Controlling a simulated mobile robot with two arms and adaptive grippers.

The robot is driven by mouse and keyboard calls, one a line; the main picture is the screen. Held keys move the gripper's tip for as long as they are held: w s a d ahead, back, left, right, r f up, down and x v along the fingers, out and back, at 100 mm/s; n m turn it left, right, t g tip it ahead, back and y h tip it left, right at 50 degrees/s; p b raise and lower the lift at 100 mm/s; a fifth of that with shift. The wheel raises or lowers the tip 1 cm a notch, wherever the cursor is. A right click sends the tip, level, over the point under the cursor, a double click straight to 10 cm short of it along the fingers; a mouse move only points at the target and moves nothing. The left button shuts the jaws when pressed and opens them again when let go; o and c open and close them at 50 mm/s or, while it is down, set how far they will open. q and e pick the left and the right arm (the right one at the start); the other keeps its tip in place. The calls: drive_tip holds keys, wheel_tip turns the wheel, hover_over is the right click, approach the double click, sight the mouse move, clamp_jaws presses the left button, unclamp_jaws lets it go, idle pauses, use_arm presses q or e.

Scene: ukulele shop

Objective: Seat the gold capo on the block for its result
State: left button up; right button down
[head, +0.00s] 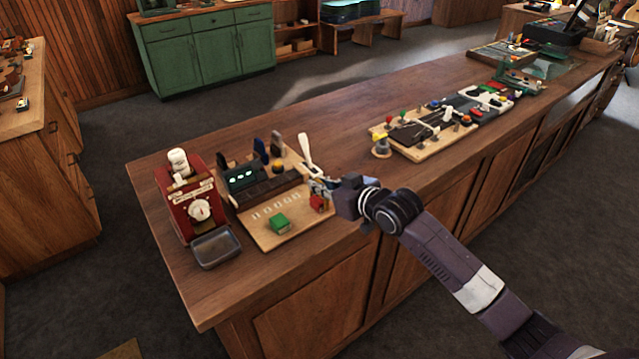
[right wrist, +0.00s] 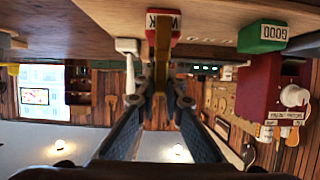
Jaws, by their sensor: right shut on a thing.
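My right gripper (head: 323,188) reaches in from the right over the near part of a wooden test board (head: 262,236) on the counter. In the right wrist view, which looks upside down, its fingers (right wrist: 162,90) are shut on the gold capo (right wrist: 162,48), a narrow gold bar. The capo is hard to make out in the head view. A red block (head: 318,203), labelled in the wrist view (right wrist: 176,27), is close to the gripper. A green block (head: 280,223) reading GOOD (right wrist: 268,36) sits left of it. A dark block (head: 272,189) is behind. My left gripper is not in view.
A panel with green lights (head: 243,178), a white lever (head: 305,153) and several dark upright pieces stand at the board's back. A red dial machine (head: 187,205) and a grey tray (head: 214,247) are left. Bare counter (head: 345,150) lies before another board (head: 412,148).

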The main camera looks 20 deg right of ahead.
drive_tip(key=shift+p, duration=0.3)
idle(0.5)
drive_tip(key=shift+f+b, duration=0.3)
drive_tip(key=shift+f, duration=0.3)
idle(0.4)
drive_tip(key=c, duration=2.3)
unclamp_jaws()
drive_tip(key=shift+r, duration=0.1)
drive_tip(key=shift+p+v, duration=1)
drive_tip(key=shift+p, duration=0.05)
drive_tip(key=p+v, duration=0.6)
drive_tip(key=v, duration=0.3)
drive_tip(key=shift+p, duration=0.35)
